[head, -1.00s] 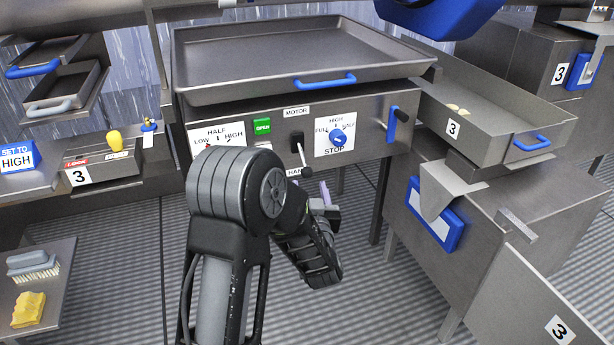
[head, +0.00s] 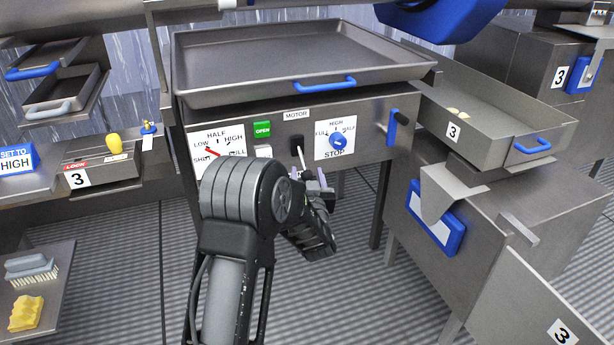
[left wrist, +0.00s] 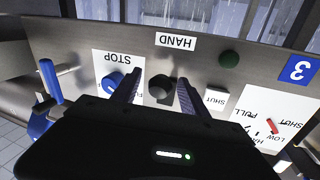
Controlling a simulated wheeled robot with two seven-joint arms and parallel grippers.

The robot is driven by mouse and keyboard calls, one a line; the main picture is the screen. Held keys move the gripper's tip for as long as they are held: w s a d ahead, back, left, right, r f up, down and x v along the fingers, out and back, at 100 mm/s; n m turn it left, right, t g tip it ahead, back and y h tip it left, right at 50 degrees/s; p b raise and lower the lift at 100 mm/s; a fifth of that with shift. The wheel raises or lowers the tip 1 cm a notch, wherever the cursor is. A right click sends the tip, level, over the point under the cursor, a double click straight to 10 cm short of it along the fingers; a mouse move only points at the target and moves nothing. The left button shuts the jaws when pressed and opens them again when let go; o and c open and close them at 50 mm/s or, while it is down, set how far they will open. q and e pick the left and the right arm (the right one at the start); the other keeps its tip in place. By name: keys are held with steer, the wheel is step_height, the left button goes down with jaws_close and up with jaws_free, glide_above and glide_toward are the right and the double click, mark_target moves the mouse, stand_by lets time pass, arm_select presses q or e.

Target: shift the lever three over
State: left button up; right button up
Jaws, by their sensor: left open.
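My left gripper (head: 311,182) is open at the lever's lower end. In the left wrist view, the two fingers of my left gripper (left wrist: 157,92) stand on either side of the knob, with gaps showing. In the head view the HAND label is hidden behind my arm. My right gripper is out of view.
A blue dial knob (head: 338,141) is close to the right of the lever. A wide tray (head: 240,92) overhangs the panel. A blue-handled crank (head: 392,126) stands further right.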

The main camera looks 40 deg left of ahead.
arm_select(q)
jaws_close()
stand_by(0.3)
stand_by(1.0)
